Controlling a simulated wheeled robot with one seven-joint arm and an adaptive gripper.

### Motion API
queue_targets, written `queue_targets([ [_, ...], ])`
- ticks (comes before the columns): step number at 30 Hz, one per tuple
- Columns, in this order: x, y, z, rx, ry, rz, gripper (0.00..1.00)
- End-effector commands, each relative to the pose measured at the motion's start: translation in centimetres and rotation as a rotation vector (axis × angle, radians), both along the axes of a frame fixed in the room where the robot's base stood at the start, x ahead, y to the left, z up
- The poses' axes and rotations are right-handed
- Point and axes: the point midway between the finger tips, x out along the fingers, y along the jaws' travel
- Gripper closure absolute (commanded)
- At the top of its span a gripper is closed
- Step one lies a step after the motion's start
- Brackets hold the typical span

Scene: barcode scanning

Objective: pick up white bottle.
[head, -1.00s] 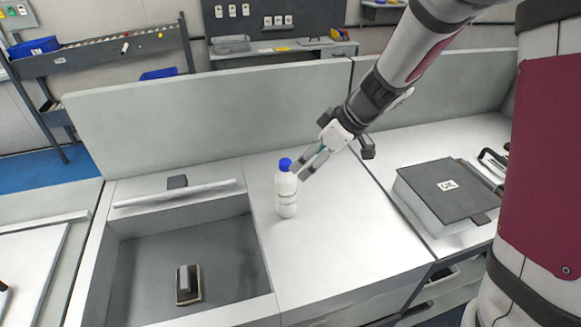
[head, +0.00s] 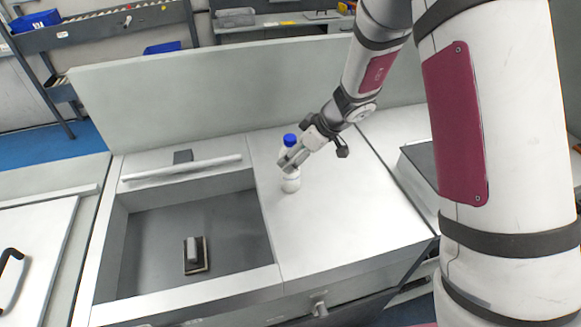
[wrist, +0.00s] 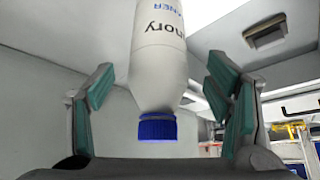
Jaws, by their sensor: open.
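The white bottle (head: 291,184) with a blue cap stands upright on the white worktop, right of the recessed bin. My gripper (head: 288,163) is at the bottle's mid-height in the head view and hides part of its body. In the wrist view the bottle (wrist: 158,68) appears cap-down, between the two spread green-padded fingers of my gripper (wrist: 160,80). Gaps show on both sides between the pads and the bottle. The gripper is open.
A recessed grey bin (head: 150,255) left of the bottle holds a small dark block (head: 195,255). A low partition (head: 200,100) runs behind the worktop. The worktop (head: 340,220) in front and to the right of the bottle is clear. A dark-topped box (head: 420,160) is partly hidden by my arm.

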Motion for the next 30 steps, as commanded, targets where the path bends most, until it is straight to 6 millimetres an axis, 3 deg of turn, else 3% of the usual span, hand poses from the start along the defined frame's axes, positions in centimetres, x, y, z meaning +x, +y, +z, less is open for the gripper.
queue_targets([
  [9, 0.9, 1.5, -2.9, 0.0, 0.001, 0.001, 0.28],
  [17, 1.1, 1.6, -3.0, 0.0, 0.0, 0.0, 0.28],
  [25, 1.0, 1.6, -3.0, 0.0, 0.0, 0.0, 0.82],
  [30, 1.0, 1.6, -3.0, 0.0, 0.0, 0.0, 0.82],
])
